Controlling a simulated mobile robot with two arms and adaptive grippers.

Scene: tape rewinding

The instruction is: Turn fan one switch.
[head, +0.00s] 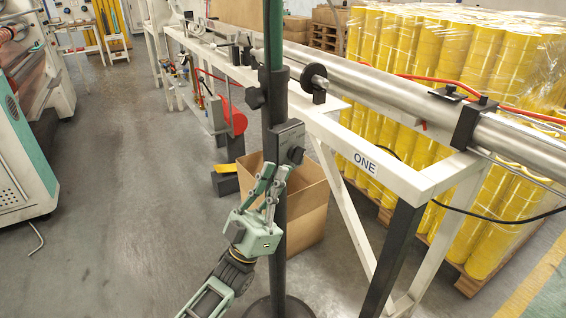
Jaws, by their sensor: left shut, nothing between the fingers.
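A black switch box (288,143) with a round knob (296,155) on its face is fixed to an upright black stand pole (279,215). I take this as the fan one switch. The fan's head is not in view. A label reading "ONE" (362,162) is on the white frame to the right. My left gripper (275,173) is shut and empty. In the picture its fingertips are just below and left of the knob; I cannot tell whether they touch the box or the knob. My right gripper is not in view.
The white frame (414,184) with a long metal roller (385,86) runs along the right. An open cardboard box (308,205) stands on the floor behind the pole. Wrapped yellow rolls (480,60) stand on pallets behind. The floor to the left (130,190) is clear.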

